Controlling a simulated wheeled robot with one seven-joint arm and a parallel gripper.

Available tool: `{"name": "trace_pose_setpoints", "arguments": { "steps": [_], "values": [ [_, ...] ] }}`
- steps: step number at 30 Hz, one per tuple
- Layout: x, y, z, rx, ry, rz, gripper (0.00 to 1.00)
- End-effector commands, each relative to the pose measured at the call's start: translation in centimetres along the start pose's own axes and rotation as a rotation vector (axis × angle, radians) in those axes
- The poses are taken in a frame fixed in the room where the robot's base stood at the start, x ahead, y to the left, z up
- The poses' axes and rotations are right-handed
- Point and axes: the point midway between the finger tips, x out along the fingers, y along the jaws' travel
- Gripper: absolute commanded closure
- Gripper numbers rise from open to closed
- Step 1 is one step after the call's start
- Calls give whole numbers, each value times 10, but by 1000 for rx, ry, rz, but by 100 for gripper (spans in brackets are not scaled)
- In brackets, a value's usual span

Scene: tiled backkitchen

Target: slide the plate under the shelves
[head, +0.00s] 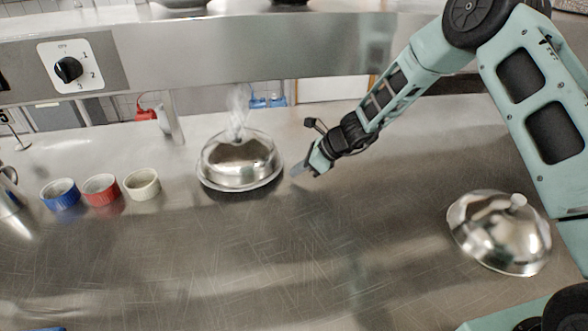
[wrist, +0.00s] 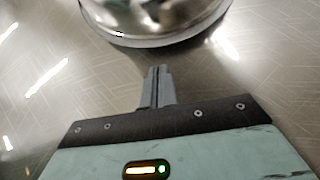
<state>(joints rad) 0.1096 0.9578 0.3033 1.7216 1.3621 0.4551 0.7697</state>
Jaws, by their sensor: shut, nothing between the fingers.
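A plate (head: 213,184) carries a shiny metal dome cover (head: 238,160), with steam rising from the top. It stands on the steel counter just in front of the shelf line, left of my gripper. My gripper (head: 297,170) is shut and empty, low over the counter, its tips pointing at the plate's right side with a small gap. In the wrist view, the shut fingers (wrist: 158,74) point at the near plate rim (wrist: 165,43), and the dome (wrist: 155,12) is cut off by the top edge. The steel shelves (head: 250,55) span the back above the counter.
Blue (head: 61,197), red (head: 102,191) and cream (head: 142,186) ramekins stand in a row left of the plate. Another metal dome (head: 500,235) sits at the right. The counter's front middle is clear.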

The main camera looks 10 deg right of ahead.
Motion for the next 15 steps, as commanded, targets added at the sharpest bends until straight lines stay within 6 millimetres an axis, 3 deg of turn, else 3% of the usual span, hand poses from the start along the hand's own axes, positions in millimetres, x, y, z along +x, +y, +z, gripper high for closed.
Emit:
{"name": "trace_pose_setpoints", "arguments": {
  "steps": [9, 15],
  "values": [
    [-65, -4, -4, -3, 0, -3, 100],
    [-94, -3, -3, -2, -1, -1, 100]
  ]
}}
